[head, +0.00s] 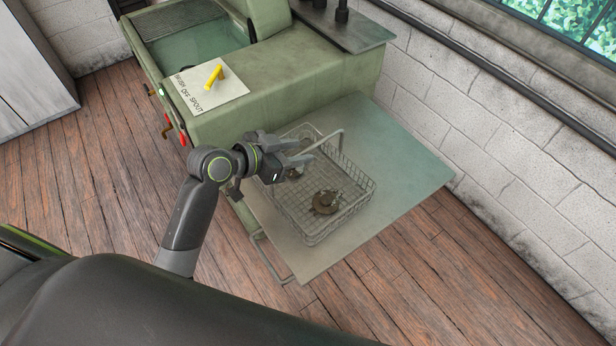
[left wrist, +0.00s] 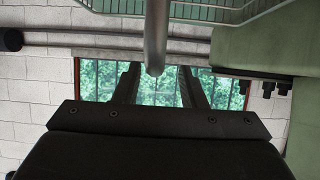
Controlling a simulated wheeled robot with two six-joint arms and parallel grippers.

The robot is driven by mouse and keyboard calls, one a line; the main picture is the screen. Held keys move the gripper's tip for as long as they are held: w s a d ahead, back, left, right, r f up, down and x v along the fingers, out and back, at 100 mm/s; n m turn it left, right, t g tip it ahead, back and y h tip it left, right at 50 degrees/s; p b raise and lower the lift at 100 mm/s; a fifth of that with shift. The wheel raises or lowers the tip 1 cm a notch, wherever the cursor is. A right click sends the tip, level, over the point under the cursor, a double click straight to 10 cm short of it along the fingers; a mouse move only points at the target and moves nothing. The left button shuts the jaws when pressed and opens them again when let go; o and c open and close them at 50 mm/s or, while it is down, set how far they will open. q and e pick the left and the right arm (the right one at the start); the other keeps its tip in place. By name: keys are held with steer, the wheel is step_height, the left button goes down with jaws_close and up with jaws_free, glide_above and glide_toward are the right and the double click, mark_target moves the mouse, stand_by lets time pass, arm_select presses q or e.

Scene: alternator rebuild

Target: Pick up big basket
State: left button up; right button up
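The big wire basket (head: 345,215) sits on the flat side shelf of the green machine. Its raised handle (head: 328,139) arches over the basket. A brownish metal part (head: 325,202) lies inside, and another small part shows partly below my gripper. In the left wrist view a grey bar, seemingly the handle (left wrist: 157,40), comes down from the top between the open fingers (left wrist: 158,85). I cannot tell whether it touches them. My right gripper is not in view.
The green machine (head: 330,75) with an open basin stands behind the shelf (head: 405,180). A block wall (head: 500,130) runs along the right. The shelf is bare right of the basket.

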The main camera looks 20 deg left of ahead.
arm_select(q)
steer(key=shift+x, duration=1.25)
steer(key=shift+c, duration=0.4)
jaws_close()
steer(key=shift+r, duration=0.15)
